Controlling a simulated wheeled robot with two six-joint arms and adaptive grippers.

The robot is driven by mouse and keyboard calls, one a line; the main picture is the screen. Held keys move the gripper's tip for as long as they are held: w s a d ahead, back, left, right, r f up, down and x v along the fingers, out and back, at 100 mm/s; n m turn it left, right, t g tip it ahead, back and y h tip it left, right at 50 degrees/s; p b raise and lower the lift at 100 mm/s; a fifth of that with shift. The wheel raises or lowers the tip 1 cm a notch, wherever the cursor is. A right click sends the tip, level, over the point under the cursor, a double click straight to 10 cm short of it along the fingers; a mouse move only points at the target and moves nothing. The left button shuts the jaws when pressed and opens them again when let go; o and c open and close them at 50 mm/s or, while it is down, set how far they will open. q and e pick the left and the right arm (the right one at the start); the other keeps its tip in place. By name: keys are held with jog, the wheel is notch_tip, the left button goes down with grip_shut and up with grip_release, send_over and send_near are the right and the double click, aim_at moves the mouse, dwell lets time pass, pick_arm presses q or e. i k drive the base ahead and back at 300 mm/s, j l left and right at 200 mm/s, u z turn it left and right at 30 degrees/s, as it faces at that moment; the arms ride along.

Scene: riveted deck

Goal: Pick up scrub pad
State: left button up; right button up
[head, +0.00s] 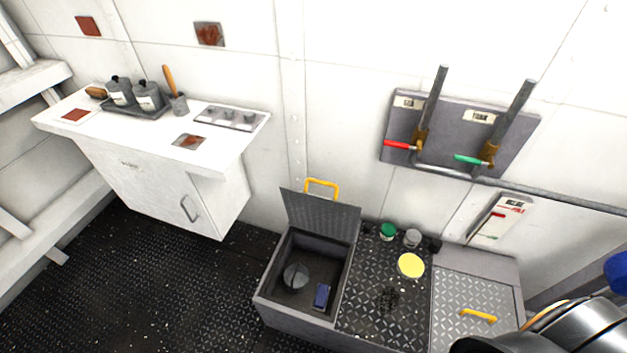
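I cannot tell for certain which thing is the scrub pad. A small dark blue block (322,296) lies in the open grey bin (267,285), near its front right corner. A round dark grey object (295,275) lies left of it in the same bin. A flat yellow disc (411,265) lies on the dark diamond-plate top right of the bin. Neither gripper shows; only part of one of my arms enters at the lower right corner, well away from these things.
The bin's lid (320,215) stands open behind it. A green-topped jar (387,231) and a grey jar (412,238) stand behind the disc. A closed hatch (475,300) is at right. Two levers project from a wall panel (460,140).

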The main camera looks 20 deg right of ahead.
aim_at(321, 295)
jog(key=k+l, duration=0.2)
jog(key=k+l+z, duration=0.15)
jog(key=l, duration=0.25)
jog(key=z, duration=1.1)
